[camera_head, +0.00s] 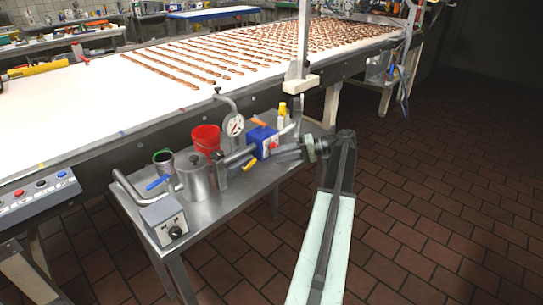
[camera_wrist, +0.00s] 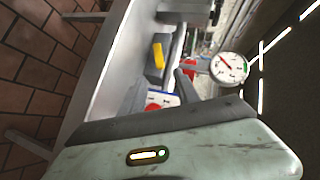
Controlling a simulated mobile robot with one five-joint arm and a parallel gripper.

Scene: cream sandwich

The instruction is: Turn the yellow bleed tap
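The yellow bleed tap (camera_head: 249,164) shows in the head view as a small yellow-orange lever on the metal pipework, beside a blue box (camera_head: 263,138). In the wrist view a yellow bar (camera_wrist: 158,55), apparently the tap's lever, lies ahead of the fingers. My gripper (camera_head: 274,157) reaches in from the right, close to the tap. In the wrist view my gripper (camera_wrist: 160,88) has its two dark fingers apart, with nothing seen held between them. I see no contact with the tap; the exact gap is hard to judge.
A dial gauge (camera_head: 235,125) rises behind the pipework. A red bucket (camera_head: 206,139), a metal pot (camera_head: 194,177), a blue-handled valve (camera_head: 158,183) and a control box (camera_head: 165,221) crowd the steel table (camera_head: 215,212). A long conveyor (camera_head: 100,110) runs behind. The tiled floor at right is clear.

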